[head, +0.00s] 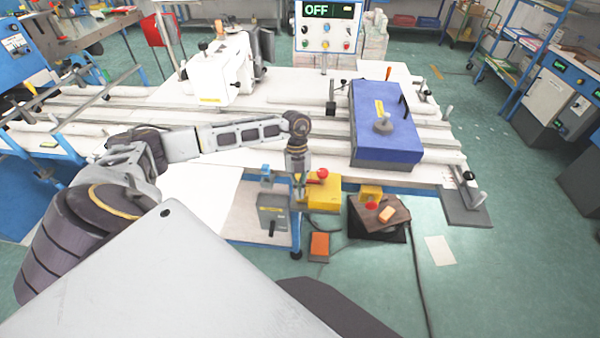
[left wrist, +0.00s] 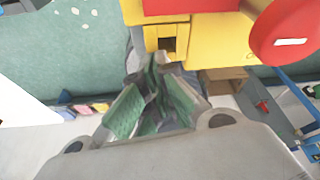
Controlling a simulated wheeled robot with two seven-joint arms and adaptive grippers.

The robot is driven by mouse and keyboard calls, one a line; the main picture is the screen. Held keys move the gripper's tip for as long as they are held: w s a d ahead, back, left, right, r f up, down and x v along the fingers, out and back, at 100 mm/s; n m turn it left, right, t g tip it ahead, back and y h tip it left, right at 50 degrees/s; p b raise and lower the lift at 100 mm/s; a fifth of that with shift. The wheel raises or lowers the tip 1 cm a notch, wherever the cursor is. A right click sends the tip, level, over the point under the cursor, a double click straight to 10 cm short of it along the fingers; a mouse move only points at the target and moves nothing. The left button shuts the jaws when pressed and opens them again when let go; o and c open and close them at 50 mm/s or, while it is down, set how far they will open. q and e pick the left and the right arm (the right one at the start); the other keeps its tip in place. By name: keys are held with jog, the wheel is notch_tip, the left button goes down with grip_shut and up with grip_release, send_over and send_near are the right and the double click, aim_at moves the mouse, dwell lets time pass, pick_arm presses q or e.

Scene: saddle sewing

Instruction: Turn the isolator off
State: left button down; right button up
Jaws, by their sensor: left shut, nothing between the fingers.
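A grey box (head: 274,212) with a yellow label and a dark handle (head: 271,229) is at the table's front edge in the head view; it looks like the isolator. Beside it on the right is a yellow box (head: 324,194) with a red round button (head: 323,173). My left gripper (head: 299,188) points down between the two boxes, shut and empty. In the left wrist view its fingers (left wrist: 155,85) are together, just below the yellow box (left wrist: 215,35) and its red button (left wrist: 295,30). I cannot tell whether they touch it. My right gripper is not in view.
A panel display (head: 328,11) reads OFF. A white sewing machine (head: 218,70) and a blue box (head: 385,130) stand on the white table (head: 300,95). Open floor lies to the right.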

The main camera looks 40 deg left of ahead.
pick_arm(q)
jog(key=shift+s+d, duration=0.1)
jog(key=shift+s, duration=0.1)
jog(key=shift+s+d+r, duration=0.1)
jog(key=shift+r, duration=0.45)
jog(key=shift+w+a+r, duration=0.3)
jog(key=shift+w+r, duration=0.15)
jog(key=shift+r, duration=0.05)
jog(key=shift+w+r+b, duration=0.1)
jog(key=shift+r+b, duration=0.2)
jog(key=b+v, duration=0.1)
jog(key=v, duration=0.6)
jog(key=shift+d+r, duration=0.2)
jog(key=shift+d, duration=0.05)
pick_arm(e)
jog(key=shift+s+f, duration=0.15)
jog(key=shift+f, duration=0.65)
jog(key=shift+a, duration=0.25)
